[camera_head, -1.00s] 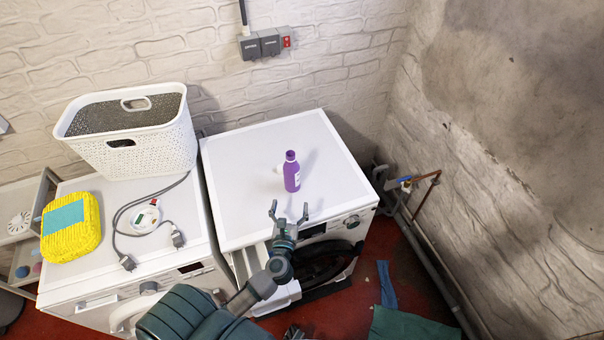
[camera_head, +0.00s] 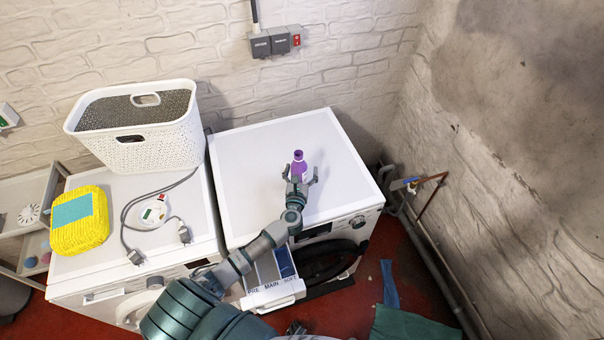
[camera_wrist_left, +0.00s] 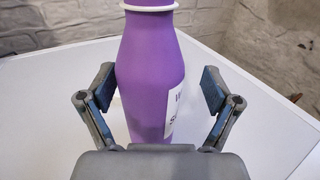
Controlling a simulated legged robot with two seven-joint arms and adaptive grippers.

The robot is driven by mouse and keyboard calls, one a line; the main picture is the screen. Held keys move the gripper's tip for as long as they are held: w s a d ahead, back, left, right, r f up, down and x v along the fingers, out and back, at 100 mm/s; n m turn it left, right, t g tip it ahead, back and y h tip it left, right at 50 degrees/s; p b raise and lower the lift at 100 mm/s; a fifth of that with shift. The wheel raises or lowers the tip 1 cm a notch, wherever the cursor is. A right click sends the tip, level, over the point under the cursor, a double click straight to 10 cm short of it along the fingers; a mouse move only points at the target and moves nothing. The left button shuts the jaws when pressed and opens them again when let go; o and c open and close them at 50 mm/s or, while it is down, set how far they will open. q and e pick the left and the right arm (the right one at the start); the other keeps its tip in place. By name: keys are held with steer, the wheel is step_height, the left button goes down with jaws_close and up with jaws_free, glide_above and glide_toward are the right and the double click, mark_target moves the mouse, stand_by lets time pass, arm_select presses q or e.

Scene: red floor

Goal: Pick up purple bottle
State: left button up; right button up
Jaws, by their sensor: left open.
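The purple bottle (camera_head: 299,163) stands upright on the white top of the right-hand washing machine (camera_head: 262,150). My left gripper (camera_head: 301,177) is open at the near side of the bottle, and its arm comes in from the lower left. In the left wrist view the bottle (camera_wrist_left: 150,75), with a white neck ring and a white label, stands between the two spread fingers (camera_wrist_left: 157,95). A gap shows on each side of it. The bottle's base is hidden behind the gripper body.
An open detergent drawer (camera_head: 272,292) sticks out below the arm. A white basket (camera_head: 160,150), a yellow package (camera_head: 78,232) and a cable (camera_head: 125,225) lie on the left machine. The top around the bottle is clear. Pipes (camera_head: 425,225) run along the right wall.

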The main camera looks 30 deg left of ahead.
arm_select(q)
steer(key=shift+a+f, duration=0.1)
steer(key=shift+a, duration=0.25)
steer(key=shift+s+a+f, duration=0.1)
steer(key=shift+a+f, duration=0.05)
steer(key=shift+a, duration=0.4)
steer(key=c, duration=1.2)
steer(key=shift+d, duration=0.25)
steer(key=shift+c, duration=1.2)
steer(key=shift+d, duration=0.25)
steer(key=shift+d+r, duration=0.25)
steer(key=shift+d, duration=0.05)
steer(key=shift+r, duration=0.2)
steer(key=shift+a+r, duration=0.55)
steer(key=shift+r, duration=0.15)
steer(key=shift+r+p, duration=0.4)
steer(key=shift+r, duration=0.3)
steer(key=v, duration=0.7)
steer(key=shift+a+r, duration=0.1)
steer(key=shift+r, duration=0.25)
steer(key=b, duration=0.1)
glide_toward(296, 169)
steer(key=shift+s+r, duration=0.3)
steer(key=shift+s, duration=0.3)
steer(key=shift+s+r, duration=0.3)
steer(key=shift+s, duration=0.35)
steer(key=shift+s+r, duration=0.3)
steer(key=shift+s, duration=0.3)
arm_select(e)
steer(key=shift+a, duration=1.05)
